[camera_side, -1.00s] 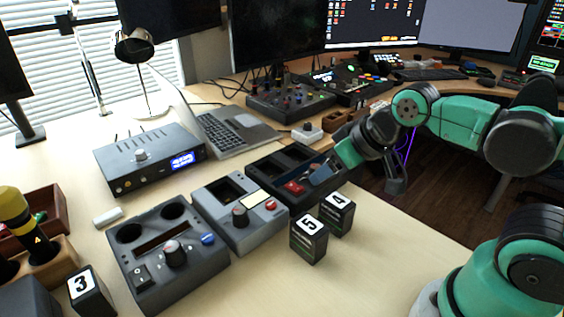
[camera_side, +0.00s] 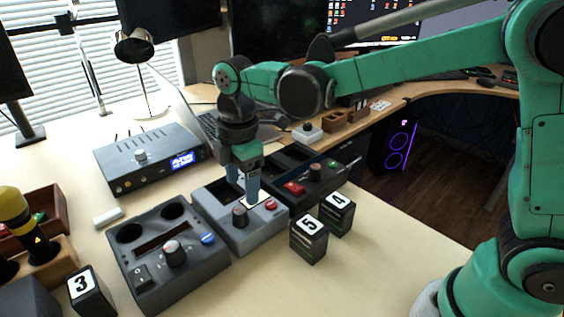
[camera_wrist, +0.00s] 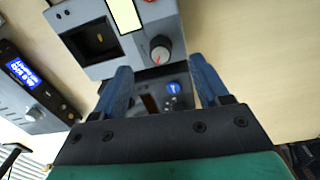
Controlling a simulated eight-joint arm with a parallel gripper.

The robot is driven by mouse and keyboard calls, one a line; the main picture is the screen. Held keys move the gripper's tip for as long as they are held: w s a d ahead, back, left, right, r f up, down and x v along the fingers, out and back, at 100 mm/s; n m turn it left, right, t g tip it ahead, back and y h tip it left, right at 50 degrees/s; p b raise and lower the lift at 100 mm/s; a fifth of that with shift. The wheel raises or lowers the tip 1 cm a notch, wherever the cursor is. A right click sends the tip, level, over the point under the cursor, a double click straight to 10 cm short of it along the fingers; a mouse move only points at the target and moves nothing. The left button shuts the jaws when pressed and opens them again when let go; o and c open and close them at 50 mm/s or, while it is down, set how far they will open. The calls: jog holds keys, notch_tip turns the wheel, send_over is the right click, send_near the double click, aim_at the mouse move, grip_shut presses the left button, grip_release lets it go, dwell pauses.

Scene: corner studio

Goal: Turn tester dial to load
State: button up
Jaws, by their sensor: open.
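A light grey box (camera_side: 262,228) with a black dial (camera_side: 239,216), a red button (camera_side: 270,205), a pale label and a dark square well stands mid-table. In the wrist view the dial (camera_wrist: 160,50) has a grey cap with a red mark, ahead of and between my fingertips. My gripper (camera_side: 243,186) is open, pointing down over this box, with blue fingers just behind the dial in the side view. In the wrist view my gripper (camera_wrist: 159,68) is empty. The setting marks around the dial are too small to read.
A dark grey box (camera_side: 190,268) with a dial and blue button stands left; a black box (camera_side: 288,168) with a red switch stands right. Number blocks 5 (camera_side: 309,240) and 4 (camera_side: 337,213) are in front. The front right table is clear.

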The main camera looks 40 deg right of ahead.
aim_at(239, 210)
jog(key=shift+w+a+f+n, duration=0.2)
jog(key=shift+a+f+n, duration=0.2)
jog(key=shift+f+n, duration=0.2)
jog(key=shift+f, duration=2.6)
grip_shut()
